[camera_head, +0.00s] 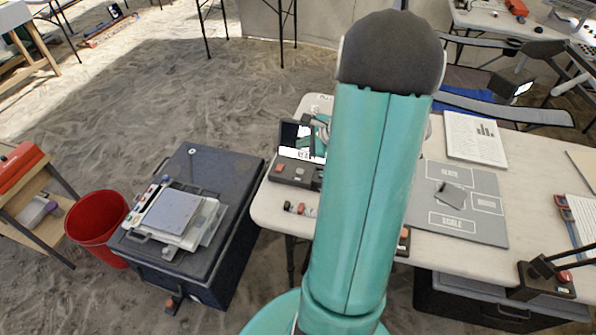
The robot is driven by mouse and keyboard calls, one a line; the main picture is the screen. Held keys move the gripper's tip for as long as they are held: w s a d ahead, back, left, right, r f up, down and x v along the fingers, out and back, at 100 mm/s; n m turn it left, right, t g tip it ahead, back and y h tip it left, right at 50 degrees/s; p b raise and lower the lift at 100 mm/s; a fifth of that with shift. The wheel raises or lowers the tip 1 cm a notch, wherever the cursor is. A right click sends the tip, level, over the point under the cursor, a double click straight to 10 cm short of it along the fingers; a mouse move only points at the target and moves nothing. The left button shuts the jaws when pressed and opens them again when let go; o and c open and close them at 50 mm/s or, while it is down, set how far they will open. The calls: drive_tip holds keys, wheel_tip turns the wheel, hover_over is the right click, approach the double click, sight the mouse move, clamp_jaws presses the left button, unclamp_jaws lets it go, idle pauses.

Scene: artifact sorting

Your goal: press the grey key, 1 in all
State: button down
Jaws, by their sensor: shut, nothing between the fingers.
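A dark device (284,178) with an upright screen (291,133) and a lit white strip stands at the left end of the white table. Small keys show on its front panel: a reddish one (279,167) and a paler, greyish one (299,172). They are too small to make out well. My gripper (319,143) is only partly visible beside my large teal arm link, in front of the screen's right side. It looks shut and empty. The arm hides the device's right side, and I cannot tell whether the fingertips touch anything.
A grey mat (440,222) with labelled fields and a small dark grey piece (451,195) lies right of my arm. A printed sheet (475,138) lies behind it. A joystick box (545,282) stands at the front right. A dark case (222,175) and red bucket (97,219) stand left.

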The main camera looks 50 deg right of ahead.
sight(303, 173)
drive_tip(key=shift+s, duration=0.1)
drive_tip(key=shift+f, duration=4.45)
drive_tip(key=shift+f, duration=0.4)
drive_tip(key=shift+f, duration=0.45)
drive_tip(key=shift+r, duration=0.9)
drive_tip(key=shift+r, duration=2.5)
